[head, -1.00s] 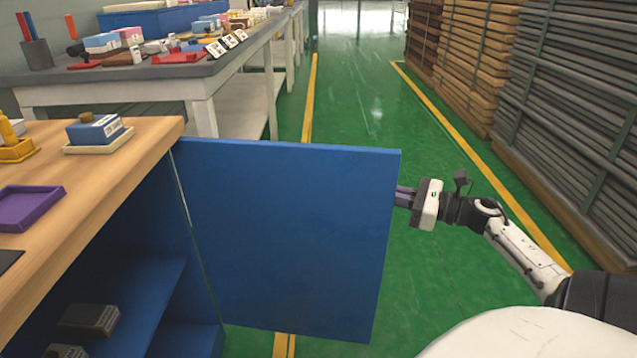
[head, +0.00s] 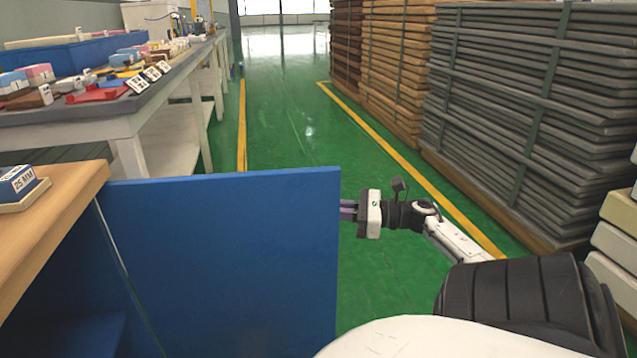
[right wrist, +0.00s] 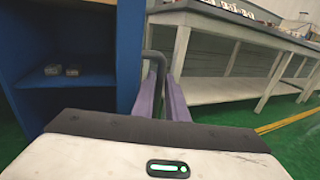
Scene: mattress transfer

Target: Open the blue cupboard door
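The blue cupboard door (head: 225,265) stands wide open in the head view, swung out from the cupboard at the left. Its hinge side is by the wooden top (head: 45,205), and its free edge is at the right. My right gripper (head: 345,210) is at this free edge, with its fingers partly hidden behind the door. In the right wrist view the door (right wrist: 130,55) shows nearly edge-on. A dark bar handle (right wrist: 155,57) on it runs between the purple fingers of my right gripper (right wrist: 164,80), which appear closed around it. My left gripper is not in view.
A long grey workbench (head: 130,105) with small items stands beyond the cupboard. Stacked grey slabs (head: 520,110) line the right side. The green floor (head: 290,120) between them is clear. Small dark blocks (right wrist: 62,70) lie on a shelf inside the cupboard.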

